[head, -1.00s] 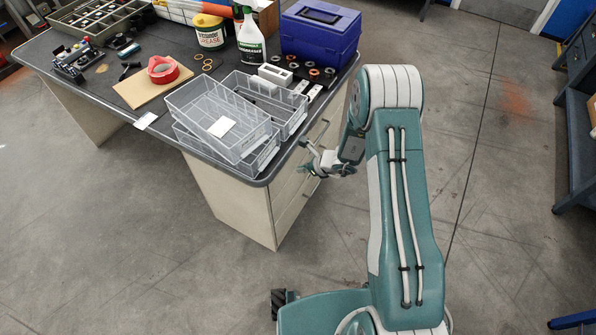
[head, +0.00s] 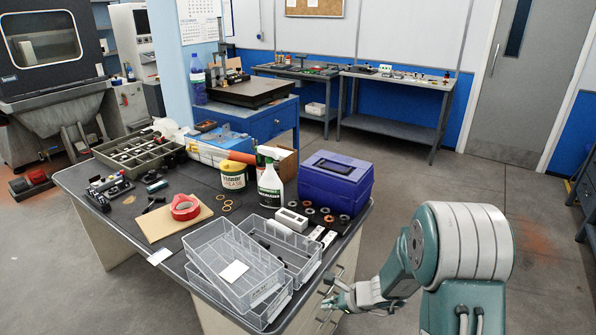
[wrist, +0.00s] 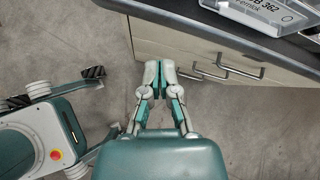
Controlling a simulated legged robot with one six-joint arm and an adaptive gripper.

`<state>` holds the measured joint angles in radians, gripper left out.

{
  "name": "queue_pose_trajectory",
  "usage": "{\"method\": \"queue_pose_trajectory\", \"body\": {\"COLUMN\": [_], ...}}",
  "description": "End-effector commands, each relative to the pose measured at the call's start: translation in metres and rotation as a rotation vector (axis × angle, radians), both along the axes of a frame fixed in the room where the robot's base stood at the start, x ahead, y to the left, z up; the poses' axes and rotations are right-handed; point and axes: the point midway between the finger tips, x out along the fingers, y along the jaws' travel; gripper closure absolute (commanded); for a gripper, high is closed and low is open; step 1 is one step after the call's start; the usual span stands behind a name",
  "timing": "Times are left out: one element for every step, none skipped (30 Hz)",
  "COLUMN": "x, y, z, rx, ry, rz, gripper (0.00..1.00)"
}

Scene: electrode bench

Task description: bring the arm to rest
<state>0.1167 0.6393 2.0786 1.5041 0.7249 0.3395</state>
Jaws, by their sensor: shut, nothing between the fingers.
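My gripper (head: 328,297) hangs at the end of my bent arm, just off the right front edge of the bench (head: 172,277). In the wrist view, my gripper (wrist: 160,70) points toward the drawer fronts (wrist: 215,55) of the bench, with its fingers together and empty. Bare floor shows beneath it. In the head view the fingers are small and partly blend with the drawer handles behind, so I cannot tell whether they touch the bench.
Clear bins (head: 245,262) sit at the bench corner nearest my gripper. Open floor lies right of the bench. A grey door (head: 515,80) is at the back right.

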Motion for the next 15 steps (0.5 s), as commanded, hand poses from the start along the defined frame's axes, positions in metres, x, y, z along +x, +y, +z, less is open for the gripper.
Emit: {"method": "queue_pose_trajectory", "body": {"x": [-0.005,-0.009,-0.014,-0.018,-0.023,-0.029,-0.035,-0.04,-0.047,-0.053,-0.059,-0.067,-0.074,-0.08,-0.088], "y": [0.004,0.005,0.007,0.008,0.009,0.01,0.011,0.012,0.013,0.013,0.013,0.013,0.012,0.012,0.011], "z": [0.023,0.034,0.048,0.058,0.068,0.081,0.09,0.099,0.111,0.119,0.128,0.138,0.145,0.152,0.162], "rx": [-0.026,-0.043,-0.066,-0.085,-0.104,-0.129,-0.148,-0.169,-0.197,-0.218,-0.241,-0.272,-0.296,-0.32,-0.353], "ry": [-0.05,-0.073,-0.105,-0.129,-0.153,-0.184,-0.207,-0.23,-0.261,-0.282,-0.304,-0.333,-0.353,-0.373,-0.399], "rz": [0.067,0.107,0.159,0.199,0.238,0.287,0.326,0.365,0.416,0.454,0.491,0.539,0.575,0.611,0.66], "gripper": [1.0,1.0,1.0,1.0,1.0,1.0,1.0,1.0,1.0,1.0,1.0,1.0,1.0,1.0,1.0]}}
